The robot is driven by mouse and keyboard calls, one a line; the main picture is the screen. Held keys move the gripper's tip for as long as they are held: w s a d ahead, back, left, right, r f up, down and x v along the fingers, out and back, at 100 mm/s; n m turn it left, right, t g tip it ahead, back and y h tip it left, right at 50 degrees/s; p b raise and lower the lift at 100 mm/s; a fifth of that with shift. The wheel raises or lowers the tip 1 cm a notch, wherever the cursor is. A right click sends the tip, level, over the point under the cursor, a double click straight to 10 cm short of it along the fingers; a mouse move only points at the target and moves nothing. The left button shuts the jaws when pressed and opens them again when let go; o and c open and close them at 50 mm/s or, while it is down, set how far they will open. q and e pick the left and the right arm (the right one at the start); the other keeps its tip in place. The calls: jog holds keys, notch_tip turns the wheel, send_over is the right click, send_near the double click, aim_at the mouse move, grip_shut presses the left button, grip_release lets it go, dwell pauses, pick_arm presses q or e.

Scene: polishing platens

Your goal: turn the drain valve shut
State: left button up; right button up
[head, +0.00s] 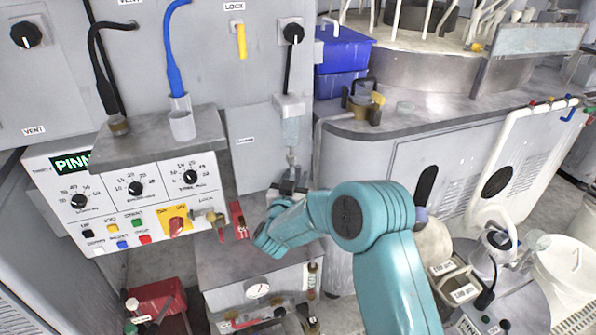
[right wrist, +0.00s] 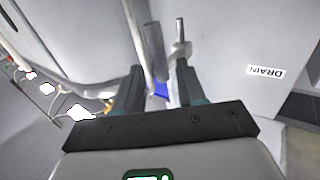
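A DRAIN label (right wrist: 266,71) shows upside down on the pale panel in the right wrist view. Beside it are a grey cylinder (right wrist: 152,52) and a thin metal stem with a small crosspiece (right wrist: 180,45), which look like the drain valve's parts. My right gripper (right wrist: 158,68) is open, its dark fingers apart. The cylinder appears between the fingers and the stem just past the right fingertip; I cannot tell whether they touch. My left gripper is not in view.
A control box (head: 130,195) with knobs and buttons stands left of my arm, with a red tag (head: 239,220) close to my wrist. A rounded grey counter (head: 420,125) lies to the right. A gauge (head: 257,291) sits below.

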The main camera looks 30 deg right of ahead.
aim_at(297, 173)
jog(key=shift+x, duration=1.7)
grip_shut()
